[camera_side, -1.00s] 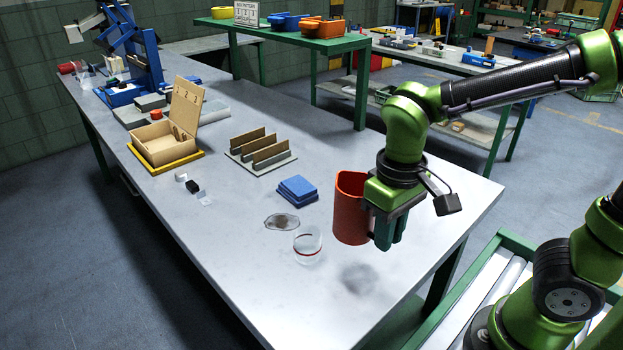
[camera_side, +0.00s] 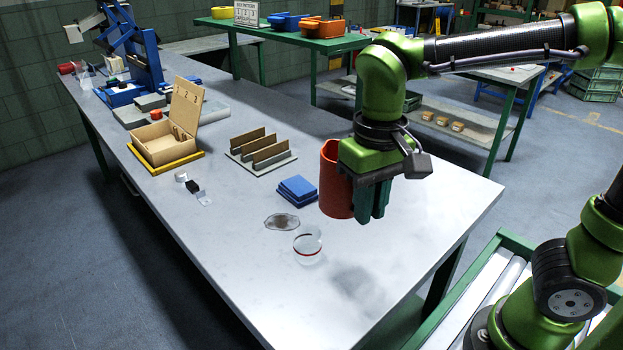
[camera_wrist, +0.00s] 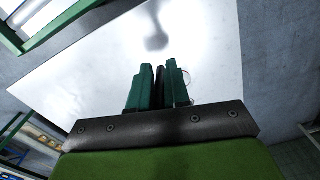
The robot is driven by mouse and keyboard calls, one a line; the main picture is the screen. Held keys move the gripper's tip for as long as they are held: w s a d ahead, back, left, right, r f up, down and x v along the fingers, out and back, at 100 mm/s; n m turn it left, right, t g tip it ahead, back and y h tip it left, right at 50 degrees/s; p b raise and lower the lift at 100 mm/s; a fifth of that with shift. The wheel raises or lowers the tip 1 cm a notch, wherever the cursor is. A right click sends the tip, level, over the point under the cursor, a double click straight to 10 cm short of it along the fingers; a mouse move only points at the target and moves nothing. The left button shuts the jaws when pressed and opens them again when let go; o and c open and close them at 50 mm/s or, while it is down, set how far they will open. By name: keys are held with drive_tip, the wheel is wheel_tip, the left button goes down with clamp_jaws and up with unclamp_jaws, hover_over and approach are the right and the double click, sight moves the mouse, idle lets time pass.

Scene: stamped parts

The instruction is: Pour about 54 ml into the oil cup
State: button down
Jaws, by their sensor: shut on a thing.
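A red-orange jug (camera_side: 334,182) is held above the table, roughly upright, in the side view. My gripper (camera_side: 372,200) is shut on it from the right, probably at its handle, which the fingers hide. In the wrist view my gripper's green fingers (camera_wrist: 160,85) close on a thin dark piece. A clear cup with a red line (camera_side: 307,245) stands on the table, below and left of the jug; I take it to be the oil cup. I cannot see the level inside the jug or clearly any liquid in the cup.
A dark flat patch (camera_side: 282,222) lies beside the cup. Blue stacked plates (camera_side: 297,190), a slotted rack (camera_side: 262,153) and a wooden box with a raised lid (camera_side: 165,145) stand further back. The table's front right (camera_side: 400,245) is free.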

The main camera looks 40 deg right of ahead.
drive_tip(key=w+a+m, duration=0.3)
drive_tip(key=a+m, duration=0.2)
drive_tip(key=a, duration=0.4)
drive_tip(key=w+a+m, duration=0.3)
drive_tip(key=a+m, duration=0.2)
drive_tip(key=a, duration=0.4)
wheel_tip(320, 180, down, 14)
drive_tip(key=shift+f, duration=0.15)
drive_tip(key=shift+w+d+r+g+y, duration=0.15)
drive_tip(key=shift+d+r+g+y, duration=0.1)
drive_tip(key=shift+r+y, duration=0.25)
drive_tip(key=shift+w+d+r+g+y, duration=0.15)
drive_tip(key=shift+d+r+y, duration=0.1)
drive_tip(key=shift+r+y, duration=0.25)
drive_tip(key=w+d+r+g+y, duration=0.2)
drive_tip(key=d+r+g+y, duration=0.1)
drive_tip(key=d+r+y, duration=0.4)
drive_tip(key=shift+w+r+g+y+p, duration=0.3)
drive_tip(key=shift+w+r+g+y, duration=0.1)
drive_tip(key=shift+y, duration=0.3)
